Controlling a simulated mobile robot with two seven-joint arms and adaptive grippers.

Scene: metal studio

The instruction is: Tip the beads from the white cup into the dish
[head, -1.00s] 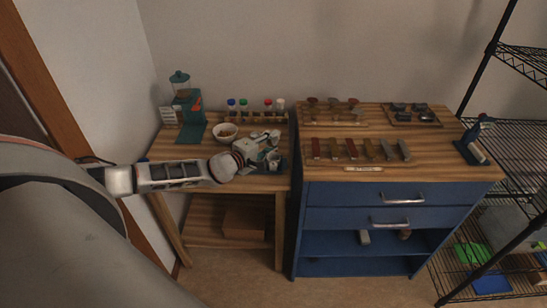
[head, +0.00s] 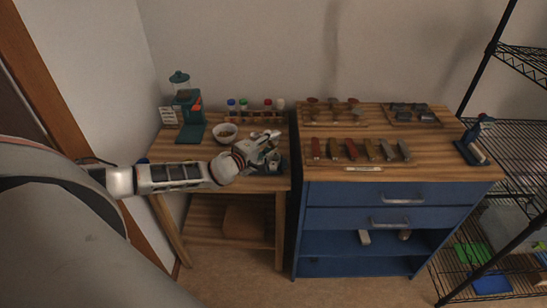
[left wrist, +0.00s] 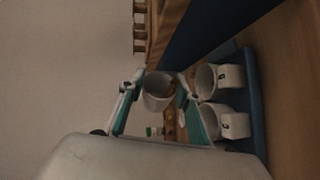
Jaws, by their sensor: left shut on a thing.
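My left gripper (left wrist: 158,98) is shut on a white cup (left wrist: 158,90) in the left wrist view, with a finger on each side. Something yellow-brown shows at the cup's mouth; single beads are too small to make out. In the head view my left gripper (head: 271,142) is over the right part of the wooden side table, and it largely hides the held cup. A white bowl (head: 225,139), seemingly the dish, stands left of the gripper with brownish contents. My right gripper is out of view.
Two more white cups (left wrist: 207,82) (left wrist: 208,121) stand on a blue tray (left wrist: 249,95) beside the held cup. A rack with coloured-cap bottles (head: 255,117) is behind the gripper. A green dispenser (head: 190,110) stands at the back left. A blue cabinet (head: 345,193) adjoins on the right.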

